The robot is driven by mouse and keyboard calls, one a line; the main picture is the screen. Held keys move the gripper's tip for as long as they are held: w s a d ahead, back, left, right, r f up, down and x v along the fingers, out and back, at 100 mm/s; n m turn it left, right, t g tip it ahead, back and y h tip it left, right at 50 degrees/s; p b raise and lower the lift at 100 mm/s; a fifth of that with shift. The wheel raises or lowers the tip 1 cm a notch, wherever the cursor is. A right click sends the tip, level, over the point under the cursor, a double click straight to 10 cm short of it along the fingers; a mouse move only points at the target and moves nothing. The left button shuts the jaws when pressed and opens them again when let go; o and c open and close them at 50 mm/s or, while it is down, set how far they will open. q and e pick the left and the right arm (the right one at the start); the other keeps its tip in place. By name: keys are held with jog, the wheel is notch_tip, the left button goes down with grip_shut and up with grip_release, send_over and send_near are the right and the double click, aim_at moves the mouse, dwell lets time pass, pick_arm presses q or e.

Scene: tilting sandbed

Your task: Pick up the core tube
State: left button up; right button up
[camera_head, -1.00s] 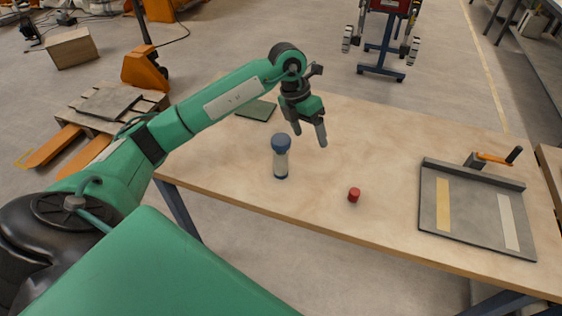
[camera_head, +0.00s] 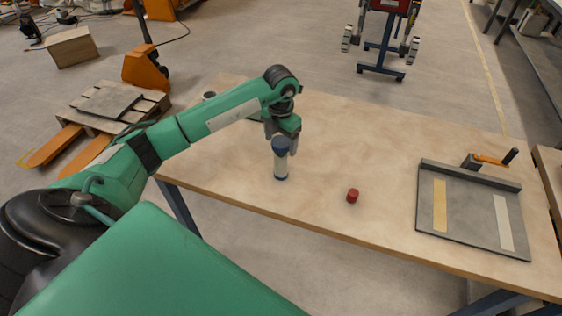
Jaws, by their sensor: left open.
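The core tube (camera_head: 281,166) stands upright near the table's front edge. It has a clear body with pale contents, a wide blue cap on top and a dark blue base. My left gripper (camera_head: 283,142) is at the height of the cap, pointing down. It looks to be just behind or around the cap; I cannot tell whether a finger touches it. The cap hides part of the fingers. The left gripper is open. My right gripper is not in view.
A small red cylinder (camera_head: 352,196) stands on the table (camera_head: 385,150) to the right of the tube. A grey tray (camera_head: 470,215) with two pale strips and an orange-handled clamp (camera_head: 490,160) lies at the right. A dark green mat lies partly hidden behind my arm. The table's middle is clear.

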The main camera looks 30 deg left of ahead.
aim_at(281, 160)
pick_arm(q)
notch_tip(281, 160, down, 4)
jog(key=shift+r+p, duration=0.2)
jog(key=shift+p, duration=0.55)
jog(key=shift+f, duration=0.4)
jog(key=shift+c, duration=0.5)
jog(key=shift+w, duration=0.1)
jog(key=c, duration=1.4)
